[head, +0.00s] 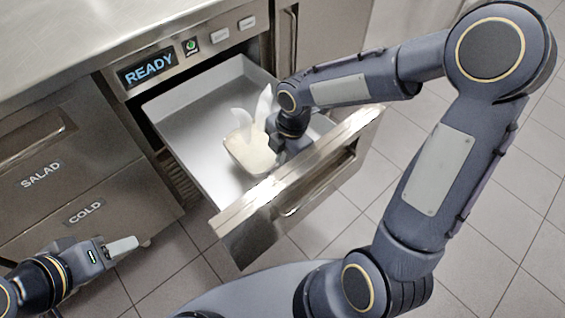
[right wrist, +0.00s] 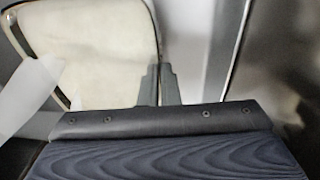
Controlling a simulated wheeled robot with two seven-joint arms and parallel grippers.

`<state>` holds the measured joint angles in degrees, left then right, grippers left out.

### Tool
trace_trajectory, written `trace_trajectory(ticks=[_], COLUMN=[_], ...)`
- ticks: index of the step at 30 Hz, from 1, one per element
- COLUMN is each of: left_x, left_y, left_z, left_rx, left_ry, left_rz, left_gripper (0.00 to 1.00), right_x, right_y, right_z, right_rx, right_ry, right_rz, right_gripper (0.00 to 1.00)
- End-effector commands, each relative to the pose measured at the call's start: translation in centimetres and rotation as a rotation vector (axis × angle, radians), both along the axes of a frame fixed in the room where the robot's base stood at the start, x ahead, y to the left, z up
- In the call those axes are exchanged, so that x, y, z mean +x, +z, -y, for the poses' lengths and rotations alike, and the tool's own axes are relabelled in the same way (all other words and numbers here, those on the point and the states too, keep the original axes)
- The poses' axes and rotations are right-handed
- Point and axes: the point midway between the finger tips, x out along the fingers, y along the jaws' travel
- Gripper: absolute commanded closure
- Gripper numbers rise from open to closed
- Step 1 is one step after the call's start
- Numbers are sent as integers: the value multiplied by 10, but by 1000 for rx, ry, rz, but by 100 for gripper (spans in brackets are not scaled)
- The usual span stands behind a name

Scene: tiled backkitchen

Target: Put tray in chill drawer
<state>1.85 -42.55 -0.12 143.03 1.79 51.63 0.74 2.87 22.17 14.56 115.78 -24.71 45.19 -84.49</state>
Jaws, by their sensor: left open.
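The tray (head: 247,158) is a small cream, rounded tray inside the pulled-out chill drawer (head: 185,108). Two pale upright flaps show at its far side. My right gripper (head: 273,140) reaches into the drawer at the tray's right side. In the right wrist view the tray (right wrist: 95,45) fills the upper left, and my right gripper's fingertips (right wrist: 160,82) are close together at its rim, seemingly pinching it. I cannot tell whether the tray touches the drawer floor. My left gripper (head: 122,247) is open and empty, low at the left, away from the drawer.
The drawer front (head: 300,170) with its bar handle stands out over the tiled floor. A lit READY display (head: 149,67) sits above the opening. Closed drawers marked SALAD (head: 41,174) and COLD (head: 85,211) are at the left. The steel counter (head: 70,35) is above.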

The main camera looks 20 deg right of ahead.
Motion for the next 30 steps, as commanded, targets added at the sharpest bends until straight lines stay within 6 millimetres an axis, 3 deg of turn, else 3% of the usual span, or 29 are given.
trace_trajectory(ticks=[3,6,18,24,30], left_x=[0,0,0,0,0], left_y=[-10,-12,-14,-13,-13], left_z=[0,0,0,0,0], left_rx=[0,0,0,0,0], left_ry=[0,0,0,0,0], left_rz=[0,0,0,0,0], left_gripper=[54,54,54,54,54], right_x=[0,1,1,0,0], right_y=[-21,-30,-33,-33,-33], right_z=[-1,-1,-1,0,0], right_rx=[1,1,2,0,0], right_ry=[2,1,1,0,-1], right_rz=[1,3,4,-1,-1], right_gripper=[100,100,100,76,76])
